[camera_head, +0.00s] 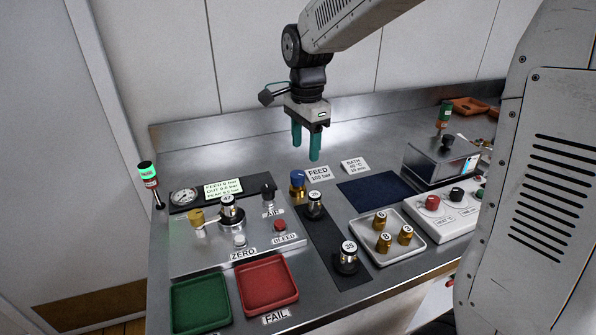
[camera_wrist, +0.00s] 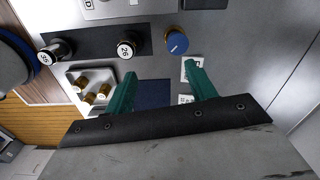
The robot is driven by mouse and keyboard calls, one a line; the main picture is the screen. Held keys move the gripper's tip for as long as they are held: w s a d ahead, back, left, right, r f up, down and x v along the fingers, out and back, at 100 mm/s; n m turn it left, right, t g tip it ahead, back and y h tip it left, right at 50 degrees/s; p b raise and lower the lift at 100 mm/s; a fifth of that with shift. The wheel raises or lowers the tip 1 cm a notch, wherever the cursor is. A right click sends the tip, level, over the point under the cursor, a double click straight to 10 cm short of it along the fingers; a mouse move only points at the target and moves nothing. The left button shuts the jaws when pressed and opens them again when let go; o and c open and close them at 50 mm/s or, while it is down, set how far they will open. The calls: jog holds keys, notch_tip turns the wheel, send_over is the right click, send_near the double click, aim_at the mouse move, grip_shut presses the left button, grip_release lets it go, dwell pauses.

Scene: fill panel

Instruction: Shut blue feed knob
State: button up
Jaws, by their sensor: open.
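The blue feed knob (camera_head: 298,178) sits on a brass body at the back of the counter, beside the white "FEED 100 bar" card (camera_head: 318,173). In the wrist view the knob (camera_wrist: 176,43) shows from above with a pale pointer line on its top. My gripper (camera_head: 306,146) points down above and behind the knob, with its two green fingers apart and nothing between them. In the wrist view the gripper (camera_wrist: 160,82) is also open, and the knob lies beyond the fingertips, clear of them.
Weights 26 (camera_head: 314,204) and 35 (camera_head: 347,258) stand on a dark strip near the knob. The gauge panel (camera_head: 205,257) is to the left; its display (camera_head: 222,188) reads FEED 0 bar. A tray (camera_head: 388,252) with numbered brass pieces and a dark blue mat (camera_head: 387,190) lie right.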

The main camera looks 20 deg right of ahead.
aim_at(298, 174)
jog(key=w, duration=0.1)
jog(key=w+f+m, duration=0.1)
jog(key=w+f, duration=0.1)
jog(key=shift+a+m, duration=0.25)
jog(key=shift+m, duration=0.05)
jog(key=shift+w+f, duration=0.2)
jog(key=shift+f, duration=0.15)
notch_tip(298, 174, down, 7)
jog(key=shift+f, duration=0.2)
jog(key=c, duration=1)
